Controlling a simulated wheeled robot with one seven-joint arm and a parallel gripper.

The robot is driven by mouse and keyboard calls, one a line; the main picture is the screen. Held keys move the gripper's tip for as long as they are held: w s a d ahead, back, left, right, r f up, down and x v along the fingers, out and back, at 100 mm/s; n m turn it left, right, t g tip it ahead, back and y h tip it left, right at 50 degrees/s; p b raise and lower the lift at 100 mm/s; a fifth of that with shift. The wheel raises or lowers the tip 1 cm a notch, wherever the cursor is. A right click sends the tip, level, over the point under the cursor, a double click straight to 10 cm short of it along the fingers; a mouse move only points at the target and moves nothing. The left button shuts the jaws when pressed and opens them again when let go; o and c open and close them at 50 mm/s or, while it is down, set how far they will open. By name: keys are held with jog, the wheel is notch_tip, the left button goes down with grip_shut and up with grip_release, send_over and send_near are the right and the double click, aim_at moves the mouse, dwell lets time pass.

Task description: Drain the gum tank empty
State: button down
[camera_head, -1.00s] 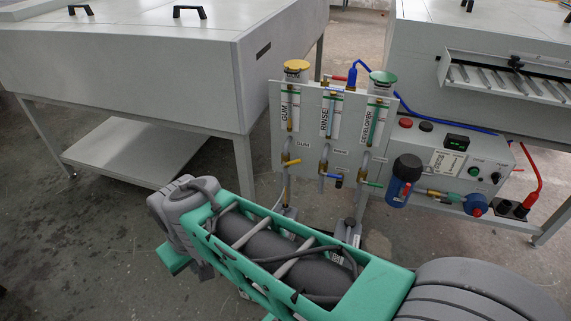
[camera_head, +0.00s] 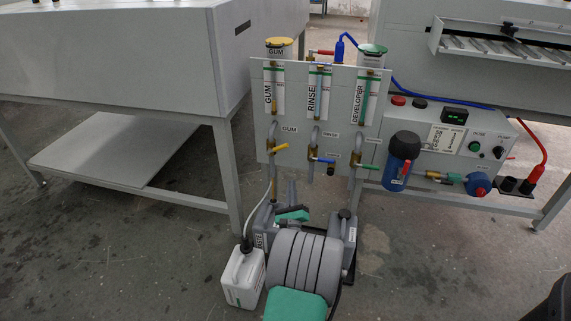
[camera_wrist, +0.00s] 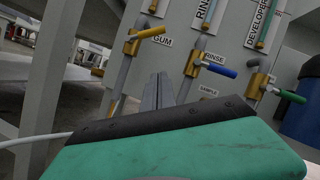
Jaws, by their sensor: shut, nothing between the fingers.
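The gum tank (camera_head: 279,48) has a yellow rim and stands at the panel's top left, with a GUM level gauge (camera_head: 274,92) below it. The gum valve's yellow handle (camera_head: 280,148) sits crosswise to its pipe; it also shows in the wrist view (camera_wrist: 151,32). My gripper (camera_head: 291,188) is below the panel, right of the gum pipe; in the wrist view its fingers (camera_wrist: 157,88) are together and empty, apart from the handle. A white canister (camera_head: 243,278) stands on the floor with a thin hose rising from its dark neck. The liquid inside the tank is not visible.
The rinse valve's blue handle (camera_head: 323,160) and developer valve's green handle (camera_head: 371,167) are right of the gum valve. Grey canisters (camera_head: 348,230) stand behind my arm. A grey table (camera_head: 226,170) has a leg close on the left. Floor (camera_head: 130,250) is clear at lower left.

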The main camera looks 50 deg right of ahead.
jog(key=w+d+r, duration=0.5)
jog(key=w+r, duration=0.2)
jog(key=shift+d, duration=0.4)
jog(key=shift+d+r, duration=0.15)
dwell(0.3)
